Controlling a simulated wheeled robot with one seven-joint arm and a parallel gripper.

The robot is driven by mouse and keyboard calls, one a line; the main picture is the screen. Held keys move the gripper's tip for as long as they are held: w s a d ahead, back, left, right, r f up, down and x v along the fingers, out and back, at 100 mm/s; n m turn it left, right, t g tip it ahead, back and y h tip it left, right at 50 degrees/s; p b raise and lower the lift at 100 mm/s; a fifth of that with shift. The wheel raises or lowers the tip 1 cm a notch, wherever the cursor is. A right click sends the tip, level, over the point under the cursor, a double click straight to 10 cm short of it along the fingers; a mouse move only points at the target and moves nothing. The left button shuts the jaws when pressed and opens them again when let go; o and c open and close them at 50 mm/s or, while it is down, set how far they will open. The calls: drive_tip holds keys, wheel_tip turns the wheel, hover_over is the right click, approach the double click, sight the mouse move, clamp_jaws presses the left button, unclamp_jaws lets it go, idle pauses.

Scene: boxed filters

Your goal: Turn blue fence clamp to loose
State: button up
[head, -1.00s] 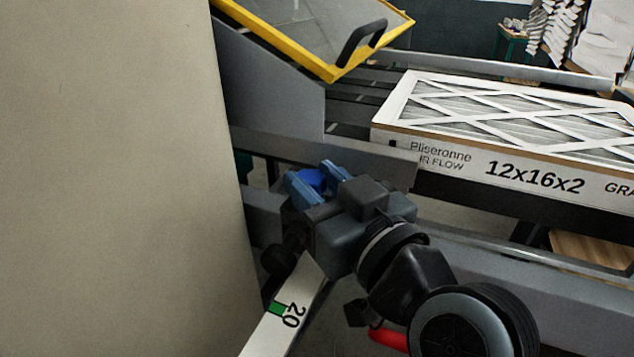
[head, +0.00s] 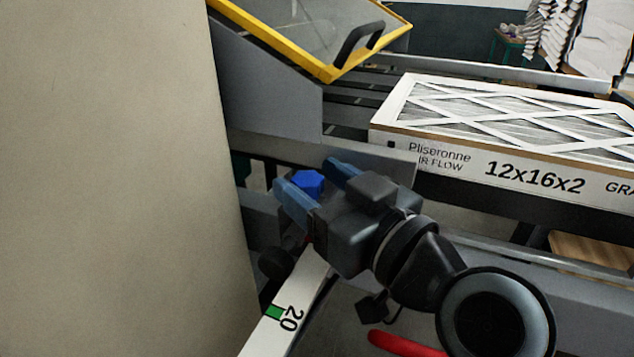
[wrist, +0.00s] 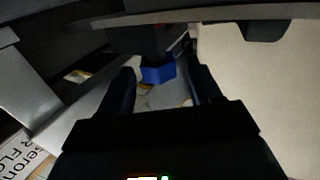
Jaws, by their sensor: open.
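The blue fence clamp knob (head: 308,183) shows in the head view just beyond my gripper, at the near side of the grey conveyor frame. My gripper (head: 306,177) is open, with its blue fingers spread on either side of the knob as seen from the head. In the wrist view the knob (wrist: 158,72) lies ahead, between the lines of the two dark fingers (wrist: 160,88). I cannot tell whether either finger touches it. The lower part of the clamp is hidden behind my gripper in the head view.
A boxed filter (head: 510,125) marked 12x16x2 lies on the conveyor to the right. A yellow-framed guard (head: 330,75) with a black handle is above. A white scale strip (head: 270,335) marked 20 runs below my gripper. A large beige panel (head: 110,180) fills the left.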

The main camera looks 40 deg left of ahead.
drive_tip(key=v, duration=0.7)
drive_tip(key=shift+d, duration=0.4)
drive_tip(key=shift+s+d, duration=0.1)
